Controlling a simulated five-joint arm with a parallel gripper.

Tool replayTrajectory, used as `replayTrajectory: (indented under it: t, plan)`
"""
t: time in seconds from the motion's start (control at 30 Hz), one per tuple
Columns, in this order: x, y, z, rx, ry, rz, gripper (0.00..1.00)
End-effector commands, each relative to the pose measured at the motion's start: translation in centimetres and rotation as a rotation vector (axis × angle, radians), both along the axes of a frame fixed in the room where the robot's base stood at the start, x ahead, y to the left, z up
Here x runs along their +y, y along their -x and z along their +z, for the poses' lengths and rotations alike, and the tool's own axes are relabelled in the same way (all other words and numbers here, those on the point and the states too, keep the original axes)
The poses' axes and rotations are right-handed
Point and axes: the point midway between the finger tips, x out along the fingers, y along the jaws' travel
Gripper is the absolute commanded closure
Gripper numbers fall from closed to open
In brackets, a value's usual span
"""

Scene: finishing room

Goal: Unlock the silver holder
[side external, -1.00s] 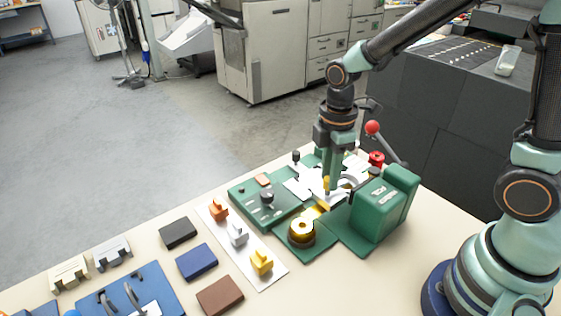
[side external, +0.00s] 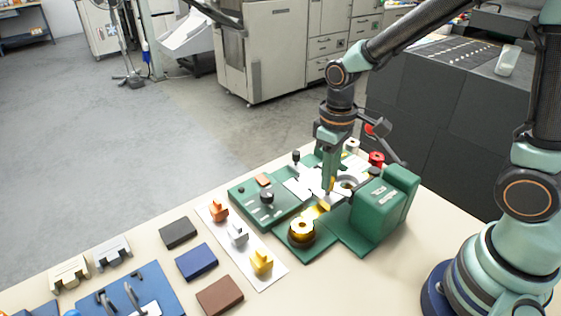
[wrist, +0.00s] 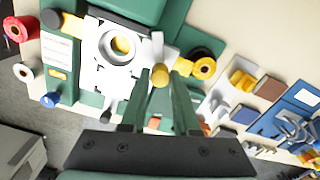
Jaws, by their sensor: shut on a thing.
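A yellow knob or lever end (wrist: 159,75) stands beside the ring. My gripper (wrist: 164,82) points down with its two green fingers on either side of this yellow piece, shut on it. In the side view my gripper (side external: 329,191) is low over the plate, and its fingers partly hide the yellow piece.
A green block housing (side external: 380,210) stands close to the right of my gripper. A red-knobbed lever (side external: 375,130) rises behind it. A gold roll (side external: 301,231) is in front. Coloured blocks on a white strip (side external: 238,235) lie left. The table's front right is clear.

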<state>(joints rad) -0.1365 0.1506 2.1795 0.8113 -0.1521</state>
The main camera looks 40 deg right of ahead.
Motion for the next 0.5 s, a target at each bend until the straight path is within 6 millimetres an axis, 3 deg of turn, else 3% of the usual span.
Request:
replayTrajectory:
  t: [0.5]
  plan:
    - [0.06, -0.07, 0.12, 0.0, 0.0, -0.371, 1.0]
